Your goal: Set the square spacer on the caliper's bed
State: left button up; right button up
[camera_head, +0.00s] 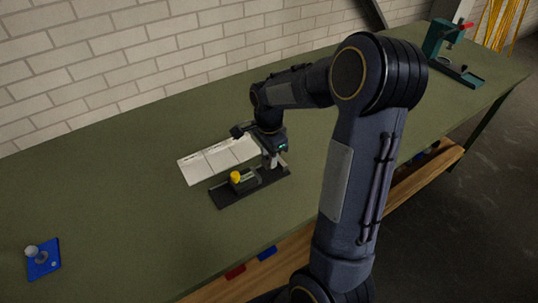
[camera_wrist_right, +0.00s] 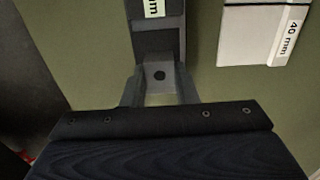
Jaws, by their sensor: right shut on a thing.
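The caliper (camera_head: 224,195) is a dark flat bed with a yellow knob (camera_head: 236,177) on its upper side, lying on the green bench. My right gripper (camera_head: 271,161) is over its right end. In the right wrist view, my right gripper (camera_wrist_right: 160,88) is shut on a grey square spacer (camera_wrist_right: 160,65) with a dark round hole. The dark bed with a "mm" label (camera_wrist_right: 153,8) shows just beyond the spacer. I cannot tell whether the spacer touches the bed. My left gripper is not in view.
A white sectioned card (camera_head: 199,170) lies behind the caliper; its "40 mm" mark (camera_wrist_right: 290,36) shows in the wrist view. A blue plate (camera_head: 43,259) with a grey round part is at left. A green press (camera_head: 437,42) stands far right. The bench's left part is mostly clear.

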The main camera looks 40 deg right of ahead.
jog(key=shift+f, duration=0.1)
dwell(0.8)
jog(key=shift+f+b, duration=0.6)
jog(key=shift+f, duration=0.15)
jog(key=shift+f, duration=0.3)
dwell(1.0)
jog(key=shift+f+b, duration=0.4)
jog(key=shift+b, duration=0.05)
jog(key=shift+f, duration=0.1)
jog(key=o, duration=1.1)
jog(key=shift+c, duration=0.2)
